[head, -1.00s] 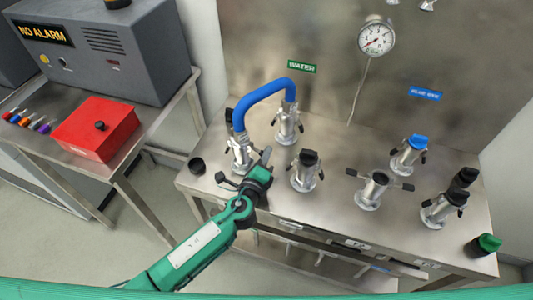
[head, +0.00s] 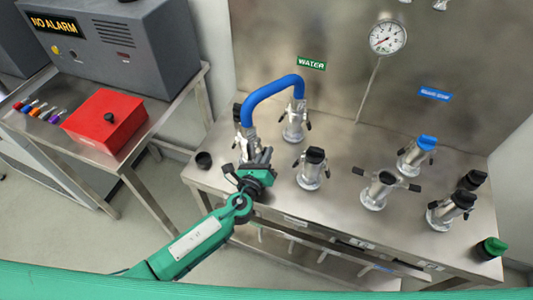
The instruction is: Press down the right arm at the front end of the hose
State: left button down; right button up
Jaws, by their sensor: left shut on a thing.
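The blue hose (head: 268,90) arches between two silver couplings under the WATER label. Its back end sits on the back coupling (head: 293,124), with small dark arms at its sides. Its front end sits on the front coupling (head: 248,138), which stands upright. My left gripper (head: 263,157) is at the right side of this front end, low by the coupling, and is shut on what appears to be its right arm. The gripper hides that arm, so its exact angle cannot be told. My right gripper is not in view.
A black-capped coupling (head: 312,169) stands close to the right of my left gripper. An open coupling (head: 378,188), a blue-capped one (head: 416,154) and dark-capped ones stand farther right. A small black cap (head: 204,160) lies left. A red box (head: 105,121) is on the side table.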

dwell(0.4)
pick_arm(q)
jog(key=c, duration=1.5)
grip_release()
jog(key=shift+c, duration=0.2)
